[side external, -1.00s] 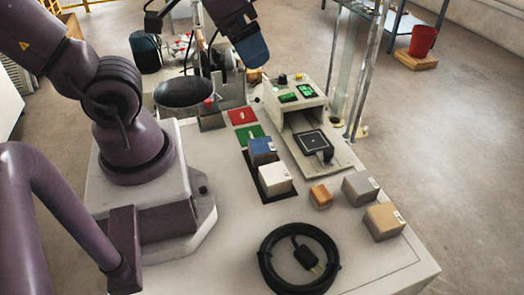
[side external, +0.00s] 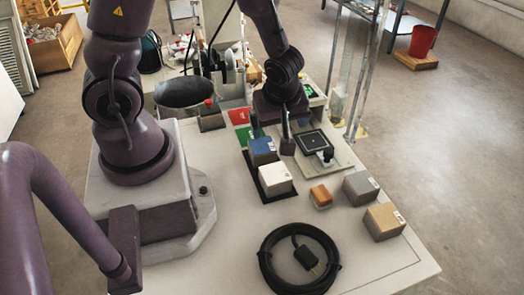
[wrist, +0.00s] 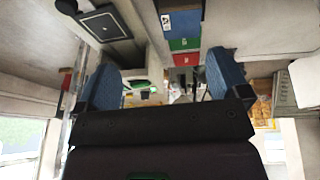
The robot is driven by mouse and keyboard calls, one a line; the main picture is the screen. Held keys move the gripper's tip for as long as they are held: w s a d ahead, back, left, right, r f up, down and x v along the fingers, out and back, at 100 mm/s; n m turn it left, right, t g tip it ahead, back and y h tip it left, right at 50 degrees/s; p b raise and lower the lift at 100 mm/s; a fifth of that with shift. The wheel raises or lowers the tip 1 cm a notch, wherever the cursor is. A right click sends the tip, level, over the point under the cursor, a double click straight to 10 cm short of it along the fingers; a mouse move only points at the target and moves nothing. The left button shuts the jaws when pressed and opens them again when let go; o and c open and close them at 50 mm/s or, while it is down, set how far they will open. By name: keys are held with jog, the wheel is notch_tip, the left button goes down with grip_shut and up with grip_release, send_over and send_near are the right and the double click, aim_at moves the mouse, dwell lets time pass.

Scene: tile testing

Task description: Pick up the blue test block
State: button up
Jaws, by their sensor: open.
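The blue test block (side external: 262,153) sits on a black mat (side external: 286,194) on the bench, behind a white block (side external: 274,180). My gripper (side external: 270,132) points down, open, just behind and above the blue block in the side view, one finger behind the block and the other to its right. No block shows between the fingers. In the wrist view the two blue-padded fingers of my gripper (wrist: 163,72) are spread wide. The blue block (wrist: 180,22) shows there at the top, beside the green tile (wrist: 184,43).
A red tile (side external: 239,116) lies behind the block. A black square plate (side external: 312,142) is to the right. A coiled black cable (side external: 265,268) lies in front.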

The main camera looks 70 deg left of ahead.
aim_at(263, 145)
jog(key=shift+g+y, duration=0.4)
jog(key=shift+g, duration=0.1)
jog(key=x, duration=0.2)
jog(key=s+x, duration=0.1)
jog(key=x, duration=0.2)
jog(key=a+x, duration=0.1)
jog(key=x, duration=0.1)
jog(key=shift+s, duration=0.2)
jog(key=shift+s+x, duration=0.15)
jog(key=shift+x, duration=0.85)
jog(key=shift+s+x, duration=0.15)
jog(key=shift+x, duration=0.9)
jog(key=shift+w+a+f, duration=0.1)
jog(key=shift+a+f, duration=0.2)
jog(key=shift+f, duration=0.4)
jog(key=shift+c, duration=0.2)
jog(key=c, duration=1.2)
jog(key=shift+r, duration=0.15)
